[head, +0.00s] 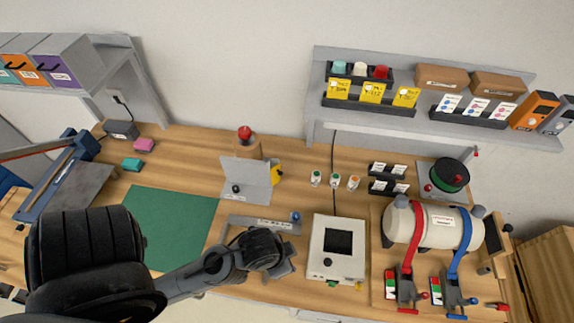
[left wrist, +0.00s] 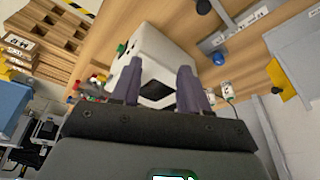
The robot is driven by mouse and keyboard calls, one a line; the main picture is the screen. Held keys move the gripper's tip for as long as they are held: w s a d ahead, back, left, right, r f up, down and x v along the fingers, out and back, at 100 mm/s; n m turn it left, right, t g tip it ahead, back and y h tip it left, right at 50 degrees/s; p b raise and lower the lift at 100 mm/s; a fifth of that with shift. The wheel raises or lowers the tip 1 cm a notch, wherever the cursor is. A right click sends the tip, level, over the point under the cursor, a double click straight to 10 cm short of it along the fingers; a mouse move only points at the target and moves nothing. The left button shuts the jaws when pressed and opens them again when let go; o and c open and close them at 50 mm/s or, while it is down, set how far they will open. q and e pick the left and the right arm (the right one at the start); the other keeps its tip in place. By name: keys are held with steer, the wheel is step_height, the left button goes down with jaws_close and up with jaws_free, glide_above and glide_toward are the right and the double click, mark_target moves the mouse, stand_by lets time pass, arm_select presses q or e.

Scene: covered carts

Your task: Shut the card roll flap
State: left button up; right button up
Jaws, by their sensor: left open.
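The white box-shaped device (head: 337,250) with a dark square on its top stands at the bench's front centre. I cannot tell for sure which part is the card roll flap. My left gripper (head: 284,262) is left of this device, its fingertips hard to make out in the head view. In the left wrist view the left gripper (left wrist: 158,85) has two dark fingers apart, with nothing held; the white device (left wrist: 150,48) shows beyond and between them. A grey bent sheet-metal piece (head: 247,178) with a yellow tab stands behind the gripper. My right gripper is not seen.
A grey strip with a blue knob (head: 295,216) lies behind the gripper. Small bottles (head: 335,180) stand behind the device. A cream tank (head: 435,224) with red and blue straps is at right. The green mat (head: 170,220) is bare.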

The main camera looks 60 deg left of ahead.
arm_select(q)
step_height(320, 180, up, 9)
steer(key=p, duration=0.8)
steer(key=w+f+m, duration=0.3)
steer(key=w+m, duration=0.1)
steer(key=w, duration=0.1)
steer(key=w+f+m+t+b, duration=0.1)
steer(key=w+f+m, duration=0.2)
steer(key=w, duration=0.3)
steer(key=w+a+f+m+t+h, duration=0.1)
steer(key=w+f+m, duration=0.3)
steer(key=w+m, duration=0.2)
steer(key=shift+w+a+f, duration=0.1)
steer(key=shift+w, duration=0.05)
steer(key=w+a+f+m+g, duration=0.1)
steer(key=w+a+m+g, duration=0.15)
steer(key=a, duration=0.75)
step_height(320, 180, up, 4)
steer(key=g+y+b, duration=0.1)
steer(key=g, duration=0.2)
glide_above(280, 172)
step_height(280, 172, down, 4)
steer(key=shift+d+f+b, duration=0.1)
steer(key=shift+d+b, duration=0.05)
steer(key=shift+b, duration=0.7)
steer(key=shift+w+f, duration=0.1)
steer(key=shift+f, duration=2.55)
steer(key=shift+n, duration=0.25)
jaws_close()
